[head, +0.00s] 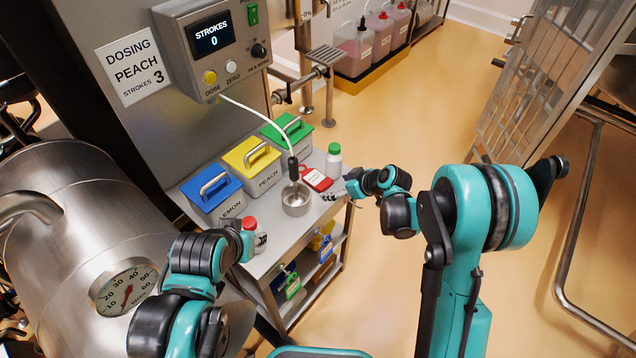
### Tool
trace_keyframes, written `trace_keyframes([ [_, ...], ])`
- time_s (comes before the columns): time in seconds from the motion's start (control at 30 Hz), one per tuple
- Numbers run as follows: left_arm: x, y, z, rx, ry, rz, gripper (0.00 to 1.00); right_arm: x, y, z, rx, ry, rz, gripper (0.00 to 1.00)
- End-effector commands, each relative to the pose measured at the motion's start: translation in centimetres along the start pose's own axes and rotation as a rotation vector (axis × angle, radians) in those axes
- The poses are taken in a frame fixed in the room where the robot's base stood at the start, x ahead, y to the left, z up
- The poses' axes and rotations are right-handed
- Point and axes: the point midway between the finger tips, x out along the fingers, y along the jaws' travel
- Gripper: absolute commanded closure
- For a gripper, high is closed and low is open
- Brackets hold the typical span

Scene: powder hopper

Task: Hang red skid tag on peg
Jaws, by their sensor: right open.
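The red tag (316,179), with a white label area, lies on the right part of the steel cart top. My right gripper (331,193) is open at the cart's right edge, its fingertips just beside the tag; I cannot tell whether they touch it. My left gripper (246,240) is by the red-capped bottle (257,236) at the cart's front; its fingers are too hidden to read. I cannot make out a peg for certain.
Blue (212,191), yellow (251,163) and green (287,135) lidded bins line the cart's back. A steel cup (295,198) and a green-capped bottle (333,161) stand near the tag. The dosing machine (212,48) rises behind.

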Motion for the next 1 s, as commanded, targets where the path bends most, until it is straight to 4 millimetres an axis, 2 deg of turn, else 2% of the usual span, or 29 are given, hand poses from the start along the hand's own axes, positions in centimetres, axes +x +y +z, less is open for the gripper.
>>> trace_keyframes([
  [0.03, 0.6, 0.0, 0.4, 0.000, 0.000, 0.000, 0.64, 1.2, -0.1, 0.2, -0.002, 0.000, -0.002, 0.21],
  [0.13, 0.9, 0.0, 0.7, 0.000, 0.000, 0.000, 0.64, 2.4, 0.0, 0.1, -0.001, 0.000, -0.002, 0.21],
  [0.37, 0.8, 0.0, 0.6, 0.000, 0.000, 0.000, 0.64, 2.5, 0.0, 0.0, 0.000, 0.000, 0.000, 0.21],
  [0.57, 0.8, 0.0, 0.6, 0.000, 0.000, 0.000, 0.64, 2.5, 0.0, 0.0, 0.000, 0.000, 0.000, 0.71],
  [0.67, 0.8, 0.0, 0.6, 0.000, 0.000, 0.000, 0.64, 2.5, 0.0, 0.0, 0.000, 0.000, 0.000, 0.72],
  [0.7, 0.8, 0.0, 0.6, 0.000, 0.000, 0.000, 0.64, 2.5, 0.0, 0.0, 0.000, 0.000, 0.000, 0.77],
  [1.0, 0.7, 0.0, 0.5, 0.000, 0.000, 0.000, 0.64, 2.4, -0.1, -0.2, 0.000, 0.000, 0.000, 0.77],
])
